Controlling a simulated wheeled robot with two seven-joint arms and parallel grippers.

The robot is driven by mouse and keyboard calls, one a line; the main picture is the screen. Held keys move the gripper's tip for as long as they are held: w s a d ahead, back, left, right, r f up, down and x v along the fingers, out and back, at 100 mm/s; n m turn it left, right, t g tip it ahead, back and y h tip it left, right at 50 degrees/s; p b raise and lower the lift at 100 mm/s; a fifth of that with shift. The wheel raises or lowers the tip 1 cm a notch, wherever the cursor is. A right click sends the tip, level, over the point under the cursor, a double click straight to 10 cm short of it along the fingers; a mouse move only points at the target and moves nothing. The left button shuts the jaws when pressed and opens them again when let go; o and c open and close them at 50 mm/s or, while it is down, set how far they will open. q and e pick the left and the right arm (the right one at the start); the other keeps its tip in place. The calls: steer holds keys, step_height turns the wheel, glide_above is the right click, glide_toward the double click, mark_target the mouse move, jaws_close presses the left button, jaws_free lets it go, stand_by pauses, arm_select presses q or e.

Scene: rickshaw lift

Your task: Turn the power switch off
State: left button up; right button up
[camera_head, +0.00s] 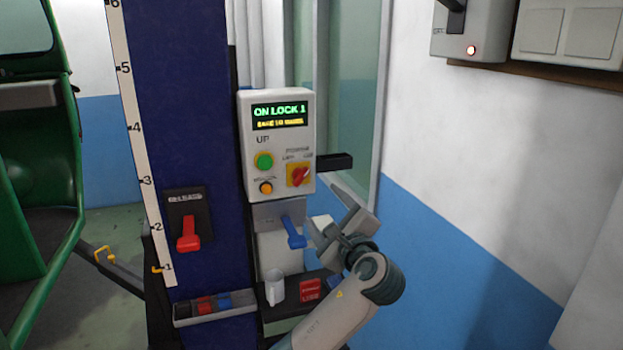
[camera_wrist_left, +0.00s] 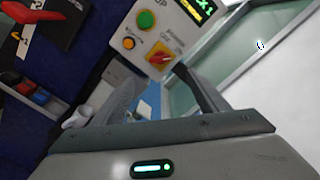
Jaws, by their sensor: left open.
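The grey wall box (camera_head: 480,28) at the upper right has a black lever (camera_head: 454,12), a partly cut-off label by it and a lit red lamp (camera_head: 471,49). The control box (camera_head: 278,145) on the blue column shows "ON LOCK 1". It carries a red rotary knob on a yellow plate (camera_head: 300,174), also in the left wrist view (camera_wrist_left: 158,55); its small label is blurred. My left gripper (camera_head: 338,215) is open and empty, below and right of the control box, apart from the knob. Its fingers (camera_wrist_left: 158,88) frame the lower part of the scene in the wrist view.
A blue lever (camera_head: 293,232) hangs under the control box. A black bar (camera_head: 334,162) sticks out from its right side. A red lever (camera_head: 188,234) is on the column, and a white cup (camera_head: 274,287) stands on the shelf below. A green vehicle (camera_head: 35,170) is at left.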

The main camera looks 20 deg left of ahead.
mark_target(301, 178)
arm_select(q)
steer(key=shift+w, duration=0.1)
steer(key=p+x, duration=0.7)
steer(key=x, duration=0.9)
steer(key=shift+a, duration=0.15)
steer(key=shift+w+a+f, duration=0.1)
steer(key=shift+w+a, duration=0.2)
steer(key=shift+w, duration=0.2)
steer(key=c, duration=1.1)
